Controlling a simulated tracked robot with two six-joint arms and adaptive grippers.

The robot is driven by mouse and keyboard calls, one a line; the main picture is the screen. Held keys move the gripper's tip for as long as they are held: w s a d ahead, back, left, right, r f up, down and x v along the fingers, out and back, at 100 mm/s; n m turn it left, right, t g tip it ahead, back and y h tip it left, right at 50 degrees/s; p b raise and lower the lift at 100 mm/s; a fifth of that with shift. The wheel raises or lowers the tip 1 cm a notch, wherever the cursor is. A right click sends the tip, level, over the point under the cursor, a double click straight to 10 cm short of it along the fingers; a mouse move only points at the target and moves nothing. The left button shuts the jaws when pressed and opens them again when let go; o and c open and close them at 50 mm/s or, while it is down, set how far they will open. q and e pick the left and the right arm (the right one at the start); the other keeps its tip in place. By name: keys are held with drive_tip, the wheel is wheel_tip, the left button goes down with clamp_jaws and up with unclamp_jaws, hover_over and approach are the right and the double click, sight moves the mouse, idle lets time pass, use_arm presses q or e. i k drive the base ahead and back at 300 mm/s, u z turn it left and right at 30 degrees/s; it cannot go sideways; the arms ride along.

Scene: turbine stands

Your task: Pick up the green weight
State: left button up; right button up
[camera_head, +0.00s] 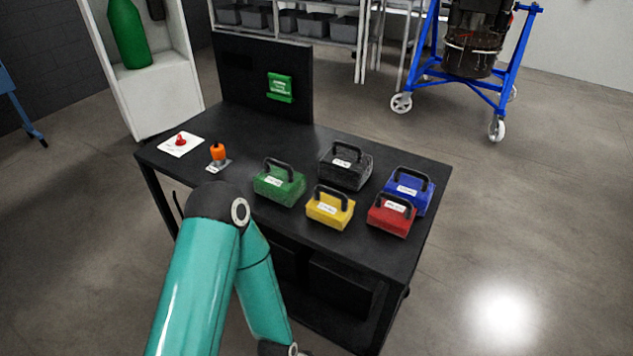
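The green weight (279,184) is a small block with a black handle on top and a white label. It stands upright on the black table (240,135), left of the black weight (345,168) and behind and left of the yellow weight (330,208). One teal arm of mine rises from the bottom left, bends just in front of the table and goes down again. Its elbow is near the green weight in the picture, with nothing touching it that I can see. Neither gripper is in view.
A blue weight (409,190) and a red weight (391,216) stand at the table's right. An orange-topped object (218,153) and a red button-like piece (180,140) are at the left. A blue wheeled stand (509,75) is behind. Floor at right is clear.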

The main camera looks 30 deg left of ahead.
sight(278, 182)
drive_tip(key=u, duration=0.45)
drive_tip(key=i, duration=0.15)
drive_tip(key=z, duration=2.3)
drive_tip(key=k, duration=1.7)
drive_tip(key=u, duration=1.25)
drive_tip(key=i, duration=1.05)
